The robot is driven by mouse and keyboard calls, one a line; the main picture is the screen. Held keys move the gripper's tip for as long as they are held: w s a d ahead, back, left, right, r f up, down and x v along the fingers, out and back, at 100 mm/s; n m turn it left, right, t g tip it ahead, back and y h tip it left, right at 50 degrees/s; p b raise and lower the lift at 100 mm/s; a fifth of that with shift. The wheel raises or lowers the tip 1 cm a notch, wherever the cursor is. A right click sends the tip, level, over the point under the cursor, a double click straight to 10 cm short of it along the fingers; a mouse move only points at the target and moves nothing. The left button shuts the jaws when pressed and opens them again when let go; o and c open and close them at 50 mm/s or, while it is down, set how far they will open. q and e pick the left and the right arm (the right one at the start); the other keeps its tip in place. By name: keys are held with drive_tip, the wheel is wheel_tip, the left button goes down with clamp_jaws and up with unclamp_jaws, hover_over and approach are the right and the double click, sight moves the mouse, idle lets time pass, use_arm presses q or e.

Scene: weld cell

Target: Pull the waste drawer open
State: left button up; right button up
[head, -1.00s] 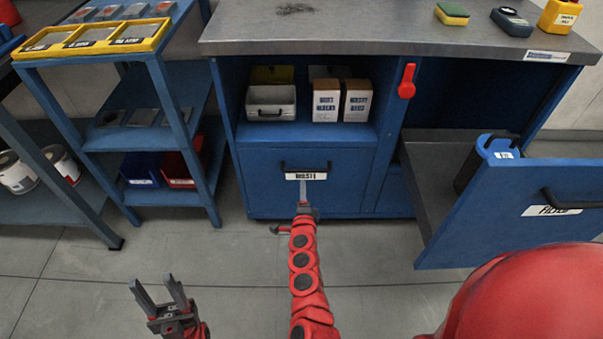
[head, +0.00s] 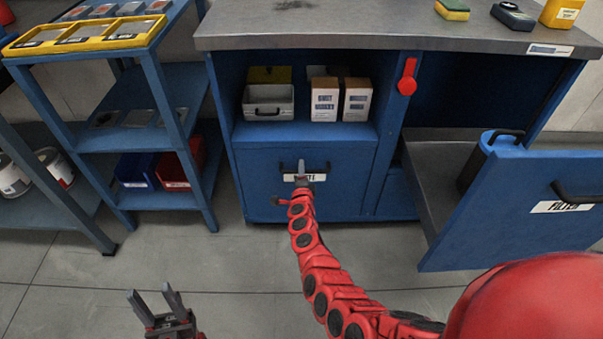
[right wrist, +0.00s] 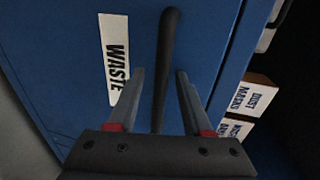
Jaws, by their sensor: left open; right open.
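The waste drawer (head: 345,160) is a blue front low in the bench cabinet, and it sits closed. It has a dark bar handle (head: 318,170) above a white label reading WASTE, partly hidden by my right gripper (head: 302,168). In the right wrist view the label (right wrist: 115,55) and the handle (right wrist: 164,65) are close. My right gripper (right wrist: 157,95) is open there, with the handle bar running between its two fingers. I cannot tell whether the fingers touch it. My left gripper (head: 153,303) is open and empty above the floor, well away from the drawer.
The filter drawer (head: 490,215) stands open at the right, with a blue canister (head: 490,155) in it. Boxes (head: 325,100) and a grey bin (head: 268,102) sit on the shelf above the waste drawer. A blue rack (head: 150,75) stands left. The floor in front is clear.

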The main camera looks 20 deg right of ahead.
drive_tip(key=shift+c, duration=0.2)
clamp_jaws()
idle(1.2)
